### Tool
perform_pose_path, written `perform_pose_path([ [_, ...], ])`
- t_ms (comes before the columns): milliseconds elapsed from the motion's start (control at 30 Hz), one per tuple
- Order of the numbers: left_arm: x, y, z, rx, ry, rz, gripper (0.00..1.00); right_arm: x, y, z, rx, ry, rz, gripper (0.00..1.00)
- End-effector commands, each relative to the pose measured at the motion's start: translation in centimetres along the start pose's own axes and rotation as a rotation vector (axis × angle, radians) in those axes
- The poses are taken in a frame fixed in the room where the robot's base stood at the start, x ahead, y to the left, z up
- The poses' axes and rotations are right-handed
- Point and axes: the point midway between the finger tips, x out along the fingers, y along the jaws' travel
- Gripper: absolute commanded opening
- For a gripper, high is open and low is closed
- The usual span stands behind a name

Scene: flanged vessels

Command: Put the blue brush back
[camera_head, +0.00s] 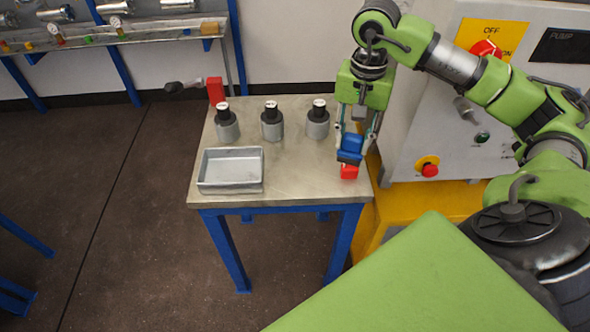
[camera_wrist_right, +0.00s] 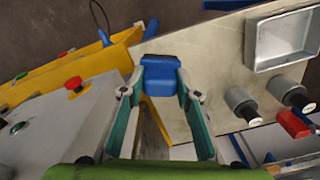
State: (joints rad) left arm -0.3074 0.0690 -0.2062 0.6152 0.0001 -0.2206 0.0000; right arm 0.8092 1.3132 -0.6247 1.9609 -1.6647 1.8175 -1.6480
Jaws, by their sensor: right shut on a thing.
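The blue brush (camera_head: 350,146) is a blue block held between the fingers of my right gripper (camera_head: 356,136), over the right end of the metal-topped table (camera_head: 290,182). In the right wrist view the brush (camera_wrist_right: 160,72) sits between the two fingertips, and the gripper (camera_wrist_right: 164,92) is shut on it. A small red piece (camera_head: 349,172) shows directly below the brush in the head view; I cannot tell whether it is part of it or a separate thing. The brush's underside is hidden. My left gripper is not in view.
A grey metal tray (camera_head: 231,188) stands on the table's left front, empty. Three grey and black cylinders (camera_head: 272,123) line the back. A red block (camera_head: 216,91) is at the back left corner. The pump cabinet (camera_head: 435,130) with a red button (camera_head: 429,170) stands close on the right.

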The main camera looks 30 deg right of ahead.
Motion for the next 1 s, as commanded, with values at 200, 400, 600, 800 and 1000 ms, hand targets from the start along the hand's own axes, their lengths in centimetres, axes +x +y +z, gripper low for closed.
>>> perform_pose_path([
  [200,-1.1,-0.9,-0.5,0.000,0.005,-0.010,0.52,1.7,-4.5,0.2,-0.004,-0.006,-0.002,0.13],
  [400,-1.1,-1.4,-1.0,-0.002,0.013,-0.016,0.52,4.1,-9.2,0.2,-0.004,-0.004,-0.002,0.13],
  [600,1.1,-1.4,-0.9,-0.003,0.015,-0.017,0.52,8.0,-11.7,0.1,-0.003,-0.002,0.000,0.13],
  [800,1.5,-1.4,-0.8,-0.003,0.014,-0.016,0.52,9.0,-12.7,0.0,-0.002,-0.001,0.000,0.13],
  [1000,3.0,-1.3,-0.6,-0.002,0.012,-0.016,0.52,11.5,-13.4,0.1,-0.002,-0.003,0.003,0.13],
])
